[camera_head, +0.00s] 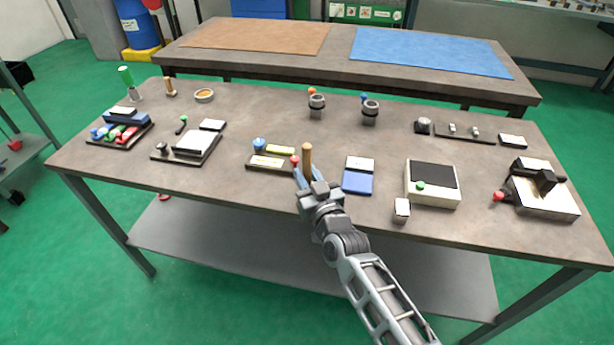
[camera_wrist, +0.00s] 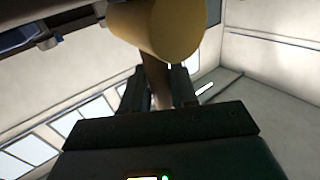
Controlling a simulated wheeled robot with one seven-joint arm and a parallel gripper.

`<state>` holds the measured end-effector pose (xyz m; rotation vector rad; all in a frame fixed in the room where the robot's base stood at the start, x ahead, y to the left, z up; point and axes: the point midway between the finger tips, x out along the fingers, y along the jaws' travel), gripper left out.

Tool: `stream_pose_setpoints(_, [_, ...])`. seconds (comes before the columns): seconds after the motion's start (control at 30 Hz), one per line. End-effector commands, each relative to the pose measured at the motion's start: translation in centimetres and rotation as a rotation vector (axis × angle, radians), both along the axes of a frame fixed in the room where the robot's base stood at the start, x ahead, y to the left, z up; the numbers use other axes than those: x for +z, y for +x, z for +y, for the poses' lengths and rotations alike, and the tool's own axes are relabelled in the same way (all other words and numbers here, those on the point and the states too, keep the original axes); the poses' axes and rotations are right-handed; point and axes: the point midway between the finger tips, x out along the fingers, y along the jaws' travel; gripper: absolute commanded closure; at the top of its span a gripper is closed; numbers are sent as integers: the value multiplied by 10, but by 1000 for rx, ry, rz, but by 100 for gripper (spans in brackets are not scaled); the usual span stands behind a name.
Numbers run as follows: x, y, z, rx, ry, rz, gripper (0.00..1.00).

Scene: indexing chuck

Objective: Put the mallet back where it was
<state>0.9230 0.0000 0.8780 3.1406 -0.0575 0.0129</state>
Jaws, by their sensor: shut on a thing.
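The mallet (camera_head: 307,158) shows as an upright tan wooden piece at my gripper (camera_head: 306,178), near the front middle of the table. In the wrist view a large pale-yellow cylindrical end of the mallet (camera_wrist: 165,28) fills the top. A narrower brown shaft runs down from it between the two dark fingers of my gripper (camera_wrist: 160,88). My gripper is shut on this shaft. The lower end of the mallet is hidden by the gripper. I cannot tell whether it touches the table.
A base with a red knob, a blue knob and a yellow block (camera_head: 272,162) is close left of my gripper. A blue-and-white block (camera_head: 358,176) is to the right. The table (camera_head: 240,120) has bare room at centre back.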

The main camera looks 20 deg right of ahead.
Motion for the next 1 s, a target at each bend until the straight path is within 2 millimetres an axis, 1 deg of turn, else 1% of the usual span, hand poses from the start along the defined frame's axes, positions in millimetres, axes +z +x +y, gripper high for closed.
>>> stream_pose_setpoints(0.03, [-1,0,0,0,0,0,70])
stream_pose_setpoints(0.27, [0,0,0,0,0,0,48])
stream_pose_setpoints(0.5, [0,0,0,0,0,0,47])
stream_pose_setpoints(0.6, [5,0,0,0,0,0,47])
stream_pose_setpoints(0.67, [3,-8,0,1,0,3,47])
stream_pose_setpoints(0.77, [4,-24,1,2,-1,5,47])
stream_pose_setpoints(0.93, [4,-61,1,0,-1,4,47])
stream_pose_setpoints(1.0, [0,-74,1,-2,-2,3,47])
